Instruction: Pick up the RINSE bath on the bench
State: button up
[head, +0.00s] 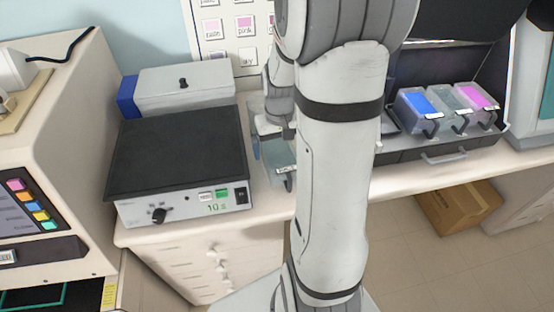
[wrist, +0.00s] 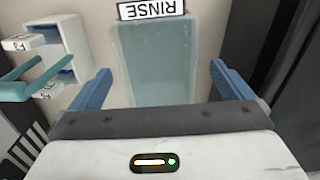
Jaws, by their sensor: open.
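The RINSE bath is a clear, pale blue-green box with a white label reading RINSE, upside down in the wrist view (wrist: 155,62). In the head view the bath (head: 280,170) stands on the bench right of the black-topped device, partly hidden behind my arm. My gripper (wrist: 158,80) is open, with one blue finger on each side of the bath in the wrist view. Gaps show between the fingers and the bath walls. In the head view my gripper is largely hidden by my arm.
A black-topped device (head: 178,155) stands close left of the bath. Right of my arm, a dark tray (head: 420,150) holds a blue bath (head: 420,102), a clear bath (head: 447,100) and a pink bath (head: 476,97). The bench's front edge (head: 420,180) is bare.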

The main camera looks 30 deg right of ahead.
aim_at(280, 157)
notch_tip(280, 157, down, 5)
jog(key=shift+s+d+r+p, duration=0.1)
jog(key=shift+p, duration=0.4)
jog(key=shift+c, duration=0.2)
jog(key=c, duration=1.3)
jog(key=shift+c, duration=0.9)
jog(key=shift+r, duration=0.15)
